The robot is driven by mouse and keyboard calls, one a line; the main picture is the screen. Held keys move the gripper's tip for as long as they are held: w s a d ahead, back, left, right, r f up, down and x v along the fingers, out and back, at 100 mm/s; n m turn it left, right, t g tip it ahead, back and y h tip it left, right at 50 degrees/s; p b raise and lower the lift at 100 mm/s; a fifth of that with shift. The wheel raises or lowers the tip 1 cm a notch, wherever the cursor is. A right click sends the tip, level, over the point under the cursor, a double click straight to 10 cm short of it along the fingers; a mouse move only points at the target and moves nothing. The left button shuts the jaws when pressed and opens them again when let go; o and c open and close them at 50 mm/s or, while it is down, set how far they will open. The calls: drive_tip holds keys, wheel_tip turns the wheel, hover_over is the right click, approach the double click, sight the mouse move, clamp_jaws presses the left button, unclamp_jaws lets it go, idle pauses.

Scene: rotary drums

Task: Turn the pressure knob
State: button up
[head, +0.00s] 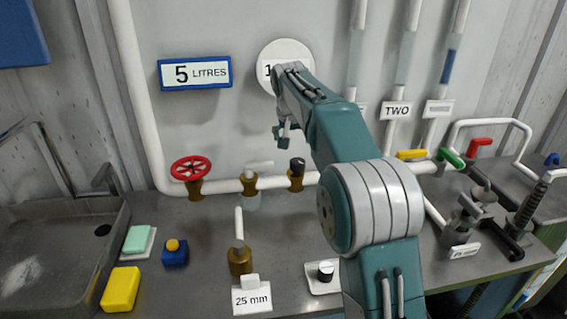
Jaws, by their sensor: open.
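No knob in view carries a readable pressure label. A brass fitting with a dark top (297,166) sits on the white pipe. My gripper (284,136) hangs open and empty in front of the wall, above that fitting in the picture and apart from it. A round white plate (297,49) on the wall is partly hidden behind my wrist.
A red handwheel (190,168) and a white lever valve (250,180) sit on the pipe. A brass lever valve (240,258) stands behind the "25 mm" label (251,298). A sink (60,250) is at left; clamps (468,215) and coloured handles (478,146) are at right.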

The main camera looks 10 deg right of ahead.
sight(297, 161)
drive_tip(key=d+f, duration=0.1)
drive_tip(key=w+d+f, duration=0.1)
drive_tip(key=f, duration=0.1)
drive_tip(key=w+d+f, duration=0.1)
drive_tip(key=f, duration=0.1)
drive_tip(key=shift+f, duration=0.15)
drive_tip(key=f, duration=0.1)
drive_tip(key=w+a+f, duration=0.1)
drive_tip(key=f, duration=0.2)
drive_tip(key=shift+w+a+f, duration=0.15)
drive_tip(key=shift+w+a, duration=0.05)
drive_tip(key=shift+w, duration=0.2)
drive_tip(key=shift+f, duration=0.15)
drive_tip(key=shift+w+d, duration=0.1)
drive_tip(key=shift+d, duration=0.6)
drive_tip(key=c, duration=1)
drive_tip(key=shift+a+f, duration=0.1)
drive_tip(key=shift+a, duration=0.25)
drive_tip(key=shift+c, duration=0.7)
